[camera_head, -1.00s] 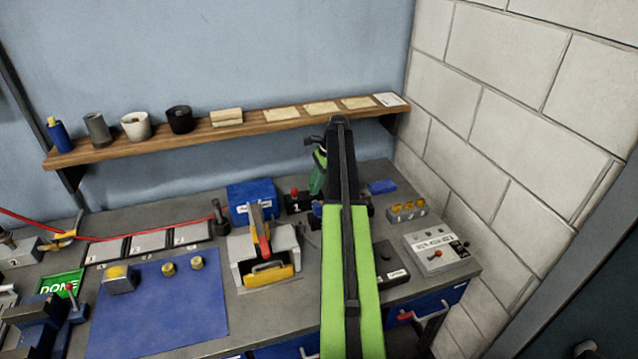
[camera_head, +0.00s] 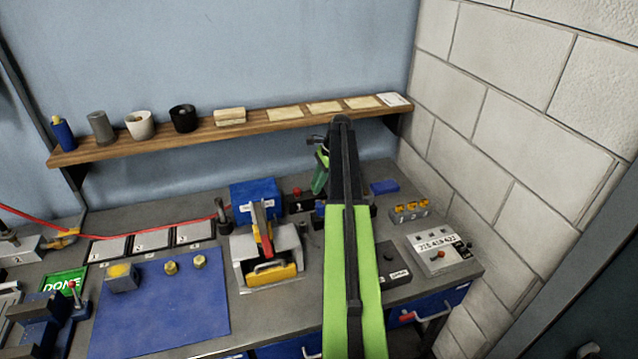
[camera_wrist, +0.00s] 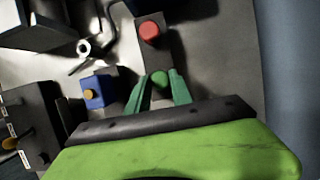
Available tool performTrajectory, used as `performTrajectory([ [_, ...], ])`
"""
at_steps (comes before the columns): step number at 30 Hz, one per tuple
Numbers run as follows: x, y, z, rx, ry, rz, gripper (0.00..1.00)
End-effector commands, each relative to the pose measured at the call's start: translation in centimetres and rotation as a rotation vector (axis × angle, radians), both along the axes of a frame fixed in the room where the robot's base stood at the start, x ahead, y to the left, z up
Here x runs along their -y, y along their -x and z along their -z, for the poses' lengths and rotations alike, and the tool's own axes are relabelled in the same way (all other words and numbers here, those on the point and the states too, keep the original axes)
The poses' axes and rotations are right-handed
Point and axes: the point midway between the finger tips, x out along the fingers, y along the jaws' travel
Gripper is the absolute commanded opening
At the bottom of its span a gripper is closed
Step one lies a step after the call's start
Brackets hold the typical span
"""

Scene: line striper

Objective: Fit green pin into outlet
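In the wrist view, the round green end of a pin (camera_wrist: 160,79) shows between the two green fingers of my gripper (camera_wrist: 159,87). The fingers stand apart, one on each side of it. I cannot tell whether they touch it. In the head view, the green of my gripper (camera_head: 320,180) shows beside my dark forearm, above the back of the bench. The pin is hidden there by my arm. I cannot make out which part is the outlet.
A red knob (camera_wrist: 150,28) lies beyond the pin in the wrist view. A blue block with a yellow spot (camera_wrist: 93,93) is left of my fingers. In the head view, a yellow-fronted machine (camera_head: 268,262), blue mat (camera_head: 160,310), grey display box (camera_head: 438,254) and wooden shelf (camera_head: 260,122) surround the arm.

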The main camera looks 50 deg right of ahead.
Motion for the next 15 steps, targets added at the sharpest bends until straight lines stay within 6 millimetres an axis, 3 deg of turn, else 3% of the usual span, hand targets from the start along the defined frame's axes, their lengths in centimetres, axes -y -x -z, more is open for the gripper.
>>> performTrajectory([
  [3, -0.03, -0.02, 0.00, 0.000, 0.000, 0.000, 0.00],
  [15, -0.02, -0.02, -0.55, 0.000, 0.000, -0.001, 0.00],
])
